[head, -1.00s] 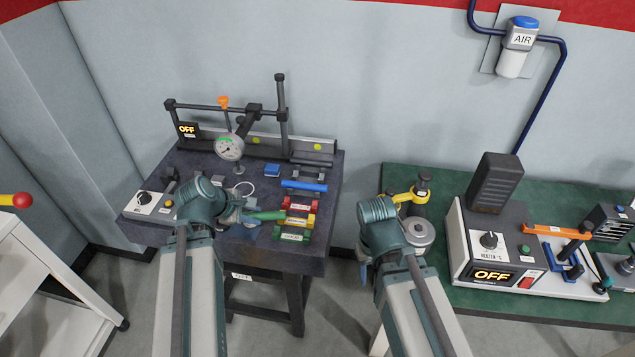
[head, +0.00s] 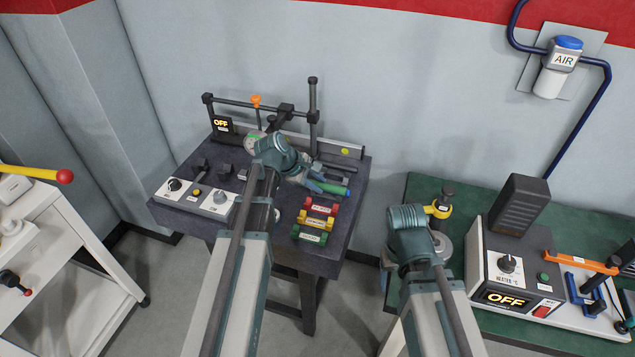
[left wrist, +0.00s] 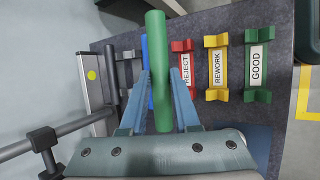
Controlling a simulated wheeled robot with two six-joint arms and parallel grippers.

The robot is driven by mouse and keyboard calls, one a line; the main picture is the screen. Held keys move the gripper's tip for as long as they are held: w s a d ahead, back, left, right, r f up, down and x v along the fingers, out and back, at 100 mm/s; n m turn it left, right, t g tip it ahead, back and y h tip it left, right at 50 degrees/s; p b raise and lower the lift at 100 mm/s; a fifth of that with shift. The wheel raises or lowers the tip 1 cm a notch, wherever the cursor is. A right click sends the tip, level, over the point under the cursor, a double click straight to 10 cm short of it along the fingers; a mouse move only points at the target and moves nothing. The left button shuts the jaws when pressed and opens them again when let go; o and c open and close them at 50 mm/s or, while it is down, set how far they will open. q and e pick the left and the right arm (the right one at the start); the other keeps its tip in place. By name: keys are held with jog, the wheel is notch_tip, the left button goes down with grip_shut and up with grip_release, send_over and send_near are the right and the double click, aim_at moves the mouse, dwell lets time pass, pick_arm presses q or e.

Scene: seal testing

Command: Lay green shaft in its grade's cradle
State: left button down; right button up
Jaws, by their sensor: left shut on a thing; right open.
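My left gripper (left wrist: 158,100) is shut on the green shaft (left wrist: 156,60), held above the granite table; in the head view the shaft (head: 330,187) shows at the gripper's (head: 310,180) right. Three labelled cradles stand in a row: red REJECT (left wrist: 184,62), yellow REWORK (left wrist: 217,68) and green GOOD (left wrist: 257,65). In the head view they are the red (head: 320,206), yellow (head: 315,219) and green (head: 309,235) cradles, all empty, nearer than the shaft. My right gripper is hidden behind its wrist in the head view, over the green bench's left end.
A blue shaft (left wrist: 150,88) is partly hidden behind the green shaft. A gauge stand with a bar (head: 240,108) runs along the table's (head: 345,240) back. Control boxes (head: 185,192) sit at its left. A heater (head: 505,270) stands on the green bench (head: 424,190).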

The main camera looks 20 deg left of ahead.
pick_arm(q)
notch_tip(320, 180, down, 6)
jog(key=b, duration=0.6)
jog(key=shift+f, duration=0.15)
jog(key=shift+f+b, duration=0.5)
jog(key=shift+b, duration=0.2)
jog(key=c, duration=0.6)
grip_release()
jog(key=shift+o, duration=0.2)
jog(key=shift+s, duration=0.1)
jog(key=p+v, duration=1.1)
jog(key=v, duration=0.2)
jog(key=shift+s+a+r, duration=0.2)
jog(key=shift+r, duration=0.1)
